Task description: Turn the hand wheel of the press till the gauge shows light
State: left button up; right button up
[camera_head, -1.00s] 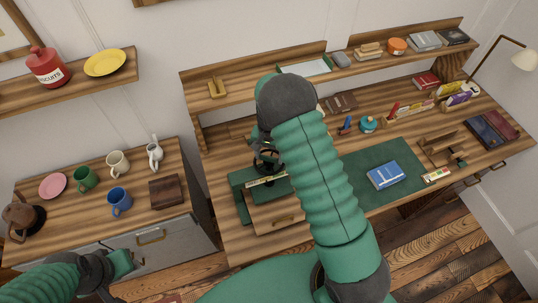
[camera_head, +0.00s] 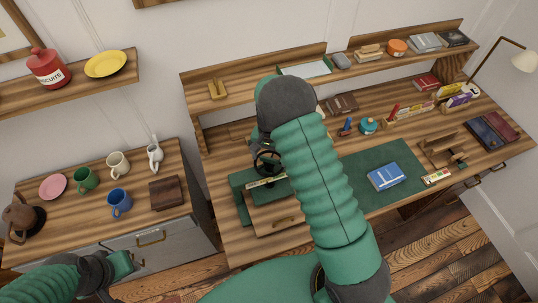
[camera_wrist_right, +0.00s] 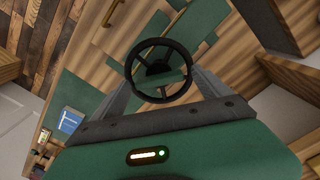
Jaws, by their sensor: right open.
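The press (camera_head: 243,183) is green and stands at the left part of the desk. Its dark round hand wheel (camera_head: 267,161) sits on top, partly hidden by my right arm. In the right wrist view the hand wheel (camera_wrist_right: 140,58) lies before my right gripper (camera_wrist_right: 161,84), whose two fingers are apart on either side of it; I cannot tell whether they touch the rim. A pale strip (camera_head: 266,182) shows on the press front, perhaps the gauge; its reading is too small to make out. My left gripper (camera_head: 119,265) is over the lower left, away from the press.
A wooden drawer box (camera_head: 275,216) is at the press front. A green mat (camera_head: 352,164) with a blue book (camera_head: 386,177) lies to the right. Mugs and a brown box (camera_head: 166,192) stand on the left cabinet. A shelf (camera_head: 240,88) runs behind the press.

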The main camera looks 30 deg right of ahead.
aim_at(269, 158)
notch_tip(269, 158, up, 17)
jog(key=b, duration=0.3)
jog(key=shift+f+b, duration=0.15)
jog(key=shift+b, duration=0.2)
jog(key=shift+f, duration=0.1)
dwell(0.4)
jog(key=s+a+f+n+t+b, duration=0.2)
jog(key=s+a+f+n+b, duration=0.7)
jog(key=s+f, duration=0.6)
jog(key=shift+s+a+f+n+t, duration=0.25)
jog(key=shift+s+a+n, duration=0.2)
jog(key=shift+a, duration=0.8)
jog(key=shift+s+r, duration=0.1)
jog(key=shift+a, duration=0.1)
